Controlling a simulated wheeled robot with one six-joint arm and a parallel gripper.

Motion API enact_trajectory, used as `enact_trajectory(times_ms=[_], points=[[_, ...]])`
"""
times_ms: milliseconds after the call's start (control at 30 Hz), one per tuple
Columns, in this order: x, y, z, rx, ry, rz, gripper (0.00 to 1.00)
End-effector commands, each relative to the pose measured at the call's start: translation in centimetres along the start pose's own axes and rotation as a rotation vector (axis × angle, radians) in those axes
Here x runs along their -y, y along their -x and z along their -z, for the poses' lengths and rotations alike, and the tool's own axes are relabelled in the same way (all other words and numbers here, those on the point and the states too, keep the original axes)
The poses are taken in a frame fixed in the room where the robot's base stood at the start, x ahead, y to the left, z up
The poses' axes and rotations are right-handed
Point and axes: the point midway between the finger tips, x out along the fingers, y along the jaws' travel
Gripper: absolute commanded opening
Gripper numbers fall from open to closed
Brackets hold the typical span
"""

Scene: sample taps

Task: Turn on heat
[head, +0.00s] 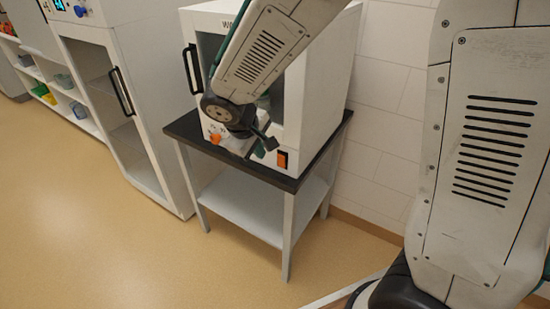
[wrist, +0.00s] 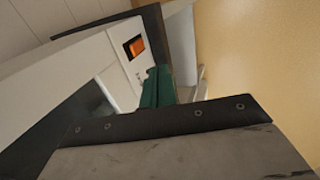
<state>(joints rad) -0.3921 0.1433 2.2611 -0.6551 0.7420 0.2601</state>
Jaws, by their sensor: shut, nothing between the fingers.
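A white box-shaped appliance (head: 322,95) with a dark door window stands on a small table. On its lower front are an orange knob (head: 215,138) at the left and an orange switch in a black surround (head: 282,159) at the right. My gripper (head: 264,150) is shut and empty in front of the panel, just left of the switch. In the wrist view the switch (wrist: 135,46) lies beyond and a little left of my green fingertips (wrist: 157,88). I cannot tell whether they touch the panel. My arm hides much of the door and part of the panel.
The table has a black top (head: 318,162) and pale legs. A white cabinet (head: 140,110) with a black handle stands to the left, with shelves of coloured containers (head: 45,93) farther left. The tan floor (head: 110,250) in front is clear. A tiled wall (head: 385,95) is behind.

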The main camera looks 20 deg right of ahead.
Motion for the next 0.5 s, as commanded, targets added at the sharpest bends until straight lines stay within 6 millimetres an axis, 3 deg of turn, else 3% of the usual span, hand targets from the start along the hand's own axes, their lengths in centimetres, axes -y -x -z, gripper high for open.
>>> enact_trajectory(times_ms=[367, 500], points=[[0.1, -0.2, 0.2, 0.0, 0.005, -0.001, 0.0], [0.1, -1.2, 0.1, 0.002, 0.005, 0.0, 0.0]])
